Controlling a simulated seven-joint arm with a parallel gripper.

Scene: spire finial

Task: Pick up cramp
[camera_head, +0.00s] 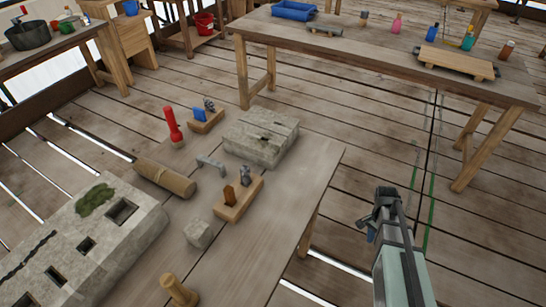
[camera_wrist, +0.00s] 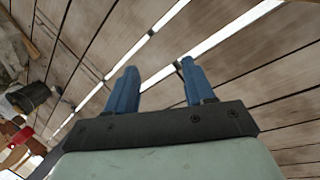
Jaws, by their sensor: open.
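The cramp (camera_head: 210,163) looks like a small grey metal staple-shaped bar. It lies on the low wooden table (camera_head: 275,215) in the head view, between a brown roll and a pale stone block. My gripper (camera_head: 368,224) is at the right in the head view, beyond the table's right edge and well apart from the cramp. In the wrist view my gripper (camera_wrist: 158,80) shows two blue fingers spread apart with nothing between them. The cramp does not show in the wrist view.
Around the cramp are the stone block (camera_head: 262,137), the brown roll (camera_head: 165,178), a red-handled tool (camera_head: 173,125), a wooden holder (camera_head: 238,198) and a small stone cube (camera_head: 198,233). A large carved stone (camera_head: 135,225) fills the left. The table's right part is clear.

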